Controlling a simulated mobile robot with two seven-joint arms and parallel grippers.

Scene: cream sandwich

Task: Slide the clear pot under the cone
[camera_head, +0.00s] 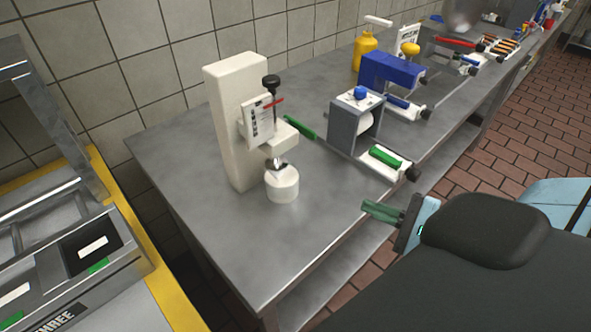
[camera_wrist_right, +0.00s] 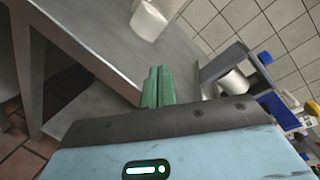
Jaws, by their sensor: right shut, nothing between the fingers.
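A whitish round pot (camera_head: 282,188) stands upright on the steel table at the foot of a cream machine (camera_head: 236,120). It does not look clear. The machine's small metal cone (camera_head: 275,163) is just above the pot's back rim; I cannot tell if they are centred or touching. The pot also shows at the top of the right wrist view (camera_wrist_right: 149,20). My right gripper (camera_head: 372,211) has its green fingers shut and empty, at the table's front edge, to the right of the pot and apart from it. My left gripper is not in view.
The steel table (camera_head: 190,165) is clear in front of the pot. A grey stand with a white roll (camera_head: 357,118), a green-handled item (camera_head: 386,157), a blue device (camera_head: 390,72) and a yellow bottle (camera_head: 365,52) stand to the right. A yellow-edged machine (camera_head: 150,262) is at left.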

